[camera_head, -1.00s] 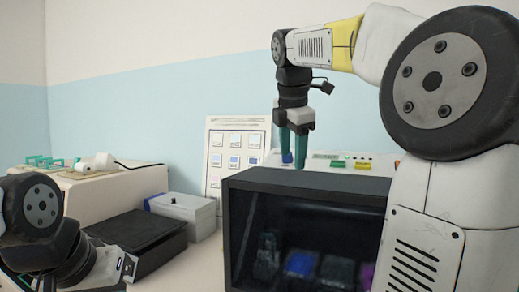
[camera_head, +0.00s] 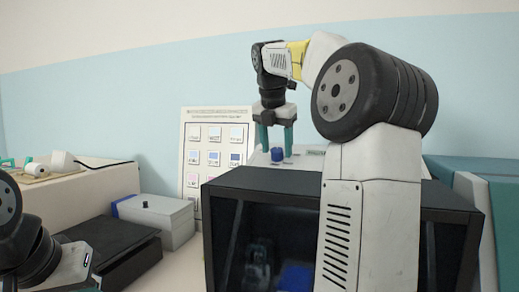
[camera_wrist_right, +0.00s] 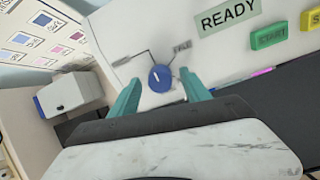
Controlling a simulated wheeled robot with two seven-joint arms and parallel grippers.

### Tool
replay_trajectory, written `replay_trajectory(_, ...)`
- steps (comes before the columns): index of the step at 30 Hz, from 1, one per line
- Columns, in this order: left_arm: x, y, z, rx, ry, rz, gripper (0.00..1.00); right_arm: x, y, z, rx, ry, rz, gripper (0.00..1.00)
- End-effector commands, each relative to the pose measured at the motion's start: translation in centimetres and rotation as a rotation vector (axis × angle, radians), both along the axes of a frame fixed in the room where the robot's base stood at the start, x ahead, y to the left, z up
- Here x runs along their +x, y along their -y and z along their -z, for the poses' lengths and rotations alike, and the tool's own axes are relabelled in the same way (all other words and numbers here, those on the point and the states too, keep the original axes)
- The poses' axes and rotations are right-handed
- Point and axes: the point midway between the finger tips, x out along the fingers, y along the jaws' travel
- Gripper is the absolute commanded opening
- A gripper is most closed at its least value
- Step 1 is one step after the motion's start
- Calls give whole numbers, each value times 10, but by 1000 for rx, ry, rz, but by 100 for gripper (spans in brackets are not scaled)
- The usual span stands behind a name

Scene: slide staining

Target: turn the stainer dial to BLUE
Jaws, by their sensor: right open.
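The stainer dial (camera_head: 278,155) is a small blue knob on the pale panel behind the dark box. In the right wrist view the dial (camera_wrist_right: 160,77) shows a white pointer line, with two lines leading to small labels; I cannot read them surely. My right gripper (camera_head: 276,148) is open, pointing down at the dial. In the wrist view its two teal fingers (camera_wrist_right: 161,92) stand apart, one on each side of the dial, with visible gaps. Contact is not seen. My left arm shows at the lower left, but its gripper is out of view.
The panel has a READY display (camera_wrist_right: 228,16) and a green START button (camera_wrist_right: 268,34). A dark open-fronted box (camera_head: 300,182) stands before the panel. A chart (camera_head: 191,150), a grey box (camera_head: 160,222) and a black case (camera_head: 108,250) are to the left.

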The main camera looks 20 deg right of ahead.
Motion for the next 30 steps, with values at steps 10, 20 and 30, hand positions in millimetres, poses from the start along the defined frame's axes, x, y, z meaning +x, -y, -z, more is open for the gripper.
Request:
replay_trajectory(10,0,0,0,0,0,0,0,3,1,7,1,1,1,55)
replay_trajectory(20,0,0,0,0,0,0,0,3,1,7,1,1,1,0)
replay_trajectory(30,0,0,0,0,0,0,0,3,1,7,15,12,43,0)
